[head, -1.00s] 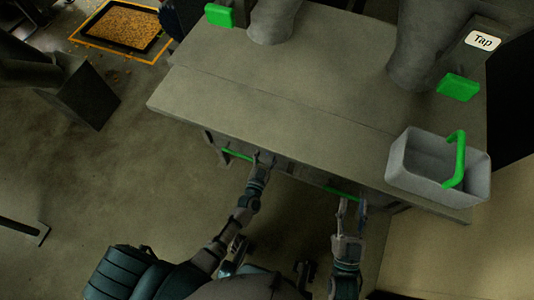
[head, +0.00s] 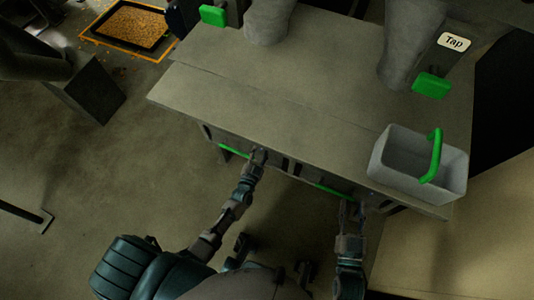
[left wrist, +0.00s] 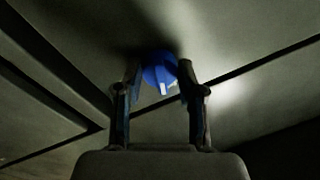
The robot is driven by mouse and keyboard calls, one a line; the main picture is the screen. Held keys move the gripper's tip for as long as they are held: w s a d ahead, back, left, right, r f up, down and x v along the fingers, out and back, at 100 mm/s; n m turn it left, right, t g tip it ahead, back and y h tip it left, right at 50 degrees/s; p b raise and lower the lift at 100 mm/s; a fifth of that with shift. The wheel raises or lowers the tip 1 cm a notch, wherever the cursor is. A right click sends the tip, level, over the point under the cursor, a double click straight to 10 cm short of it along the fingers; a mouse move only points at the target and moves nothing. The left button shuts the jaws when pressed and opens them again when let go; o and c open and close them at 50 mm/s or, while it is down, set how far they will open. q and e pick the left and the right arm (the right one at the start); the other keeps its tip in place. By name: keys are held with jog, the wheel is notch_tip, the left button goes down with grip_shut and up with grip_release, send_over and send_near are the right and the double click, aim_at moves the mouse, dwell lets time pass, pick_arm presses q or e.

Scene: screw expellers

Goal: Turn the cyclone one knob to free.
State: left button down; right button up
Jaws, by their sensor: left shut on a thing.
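A blue round knob (left wrist: 158,68) with a white mark sits on a grey panel in the left wrist view. My left gripper (left wrist: 158,77) has its two fingers on either side of the knob and is shut on it. In the head view my left gripper (head: 258,155) is at the front edge of the grey table, where the knob is hidden from view. My right gripper (head: 351,209) is at the front edge farther right, with its fingers apart and nothing seen between them.
The grey table (head: 260,100) overhangs its front. Green bars show below its edge, one on the left (head: 234,151) and one on the right (head: 335,192). A grey bin (head: 405,178) with a green handle stands at the right end. A Tap sign (head: 454,41) is behind it.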

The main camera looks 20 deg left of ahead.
pick_arm(q)
jog(key=m, duration=0.6)
jog(key=m+h+p, duration=0.1)
jog(key=m, duration=0.5)
jog(key=shift+a+f+t, duration=0.15)
jog(key=shift+f+t, duration=0.05)
jog(key=shift+t, duration=0.1)
jog(key=m, duration=0.3)
jog(key=shift+s+h, duration=0.1)
jog(key=shift+h, duration=0.2)
pick_arm(e)
jog(key=shift+s+f+g, duration=0.2)
jog(key=shift+f+g, duration=0.6)
jog(key=shift+f, duration=0.2)
